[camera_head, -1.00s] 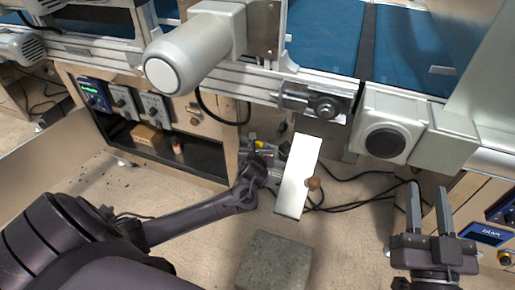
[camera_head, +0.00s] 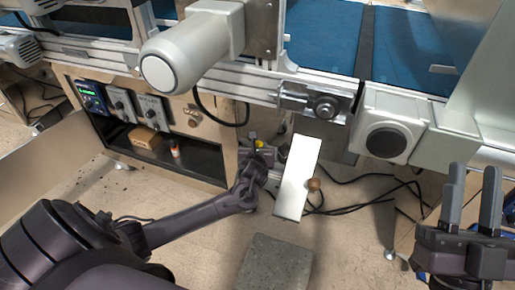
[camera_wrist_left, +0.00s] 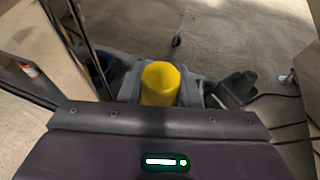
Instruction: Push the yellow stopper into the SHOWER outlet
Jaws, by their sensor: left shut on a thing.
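The yellow stopper (camera_wrist_left: 160,84) sits between the grey fingers of my left gripper (camera_wrist_left: 160,92), which is shut on it. No outlet can be made out as SHOWER; the area beyond the stopper is partly hidden by the gripper. My right gripper (camera_head: 472,205) is at the far right, fingers apart, empty.
A cabinet with an open shelf (camera_head: 195,160) is to the left. A grey block (camera_head: 274,263) is on the floor in front. Black cables (camera_head: 375,178) trail right.

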